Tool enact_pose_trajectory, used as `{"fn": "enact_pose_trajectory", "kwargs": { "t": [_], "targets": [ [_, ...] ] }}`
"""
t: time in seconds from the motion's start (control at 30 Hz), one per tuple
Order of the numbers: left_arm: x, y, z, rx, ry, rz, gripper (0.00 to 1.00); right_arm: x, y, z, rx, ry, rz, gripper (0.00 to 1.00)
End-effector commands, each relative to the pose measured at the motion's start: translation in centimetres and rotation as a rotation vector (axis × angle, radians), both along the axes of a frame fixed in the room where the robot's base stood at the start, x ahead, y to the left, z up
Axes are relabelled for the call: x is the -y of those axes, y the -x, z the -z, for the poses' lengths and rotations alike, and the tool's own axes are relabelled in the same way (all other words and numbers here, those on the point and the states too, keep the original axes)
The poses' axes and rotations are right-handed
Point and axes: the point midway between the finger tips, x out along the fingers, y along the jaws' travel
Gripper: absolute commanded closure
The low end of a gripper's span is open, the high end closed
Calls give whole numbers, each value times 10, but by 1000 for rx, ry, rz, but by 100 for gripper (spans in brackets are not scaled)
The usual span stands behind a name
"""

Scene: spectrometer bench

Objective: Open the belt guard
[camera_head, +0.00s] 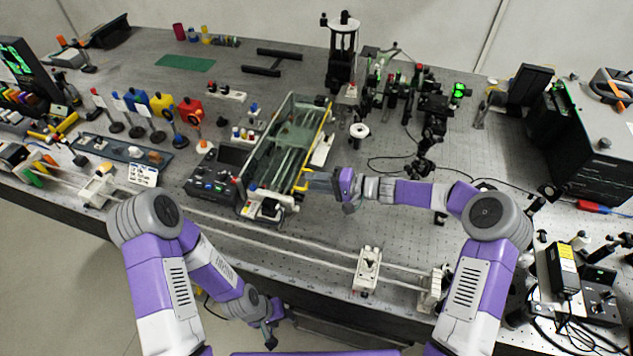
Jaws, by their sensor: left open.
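The belt guard (297,112) is a clear, box-like cover with a yellow bar (318,146) along its right edge. It lies over a long unit with pale rails, in the middle of the bench. It looks lowered, but its exact angle is hard to tell. My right gripper (310,182) reaches in from the right, with its fingertips at the lower end of the yellow bar. I cannot tell whether they touch it or whether the jaws are closed. My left gripper (274,326) is open and low, in front of the bench edge, away from the guard.
A control box (213,183) with knobs stands left of the guard. A white handwheel (359,131) and black optics mounts (433,112) stand to its right. A long rail with a white carriage (367,270) runs along the front. Bare perforated bench top (345,225) lies below my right gripper.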

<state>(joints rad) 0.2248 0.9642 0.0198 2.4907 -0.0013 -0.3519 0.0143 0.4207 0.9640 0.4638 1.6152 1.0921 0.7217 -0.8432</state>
Motion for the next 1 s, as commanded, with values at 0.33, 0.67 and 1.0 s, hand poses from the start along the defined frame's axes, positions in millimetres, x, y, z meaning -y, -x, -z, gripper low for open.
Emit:
{"fn": "enact_pose_trajectory", "kwargs": {
  "t": [0.33, 0.67, 1.0],
  "targets": [
    [0, 0, 0, 0, 0, 0, 57, 0, 0, 0, 0, 0, 0, 82],
    [0, 0, 0, 0, 0, 0, 57, 0, 0, 0, 0, 0, 0, 100],
    [0, 0, 0, 0, 0, 0, 57, 0, 0, 0, 0, 0, 0, 100]
  ]
}}
